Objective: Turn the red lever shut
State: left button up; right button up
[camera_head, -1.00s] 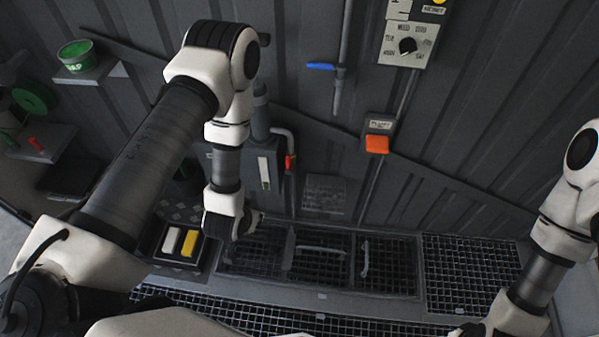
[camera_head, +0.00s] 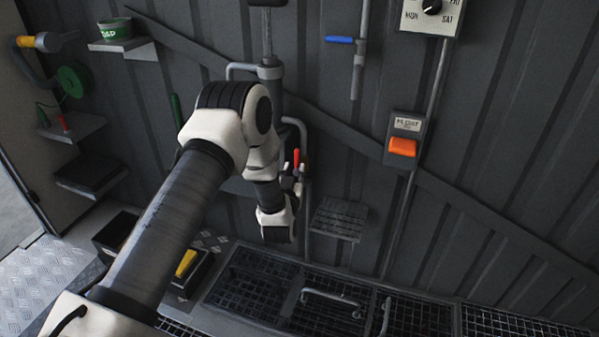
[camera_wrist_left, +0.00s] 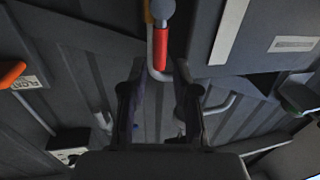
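The red lever (camera_head: 296,158) stands upright on a grey pipe on the back wall, just right of my left arm. In the left wrist view the red lever (camera_wrist_left: 161,48) lies straight ahead, with a grey round end above it. My left gripper (camera_wrist_left: 160,92) is open, its two dark fingers apart with nothing seen between them. The lever lines up with the gap, beyond the fingertips; I see no contact. In the head view my left gripper (camera_head: 293,180) is close below the lever and partly hidden by my wrist. My right gripper is out of view.
A blue-handled valve (camera_head: 340,40) and an orange float switch (camera_head: 402,147) are on the wall to the right. A grey pump (camera_head: 268,75) stands behind my arm. Floor grates (camera_head: 335,300) with handles lie below. A small slatted shelf (camera_head: 340,218) juts out right of my wrist.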

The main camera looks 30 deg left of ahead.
aim_at(297, 160)
pick_arm(q)
jog(key=b+x, duration=0.1)
jog(key=x, duration=0.5)
jog(key=shift+w+f, duration=0.1)
jog(key=shift+w+a, duration=0.1)
jog(key=shift+w, duration=0.15)
grip_shut()
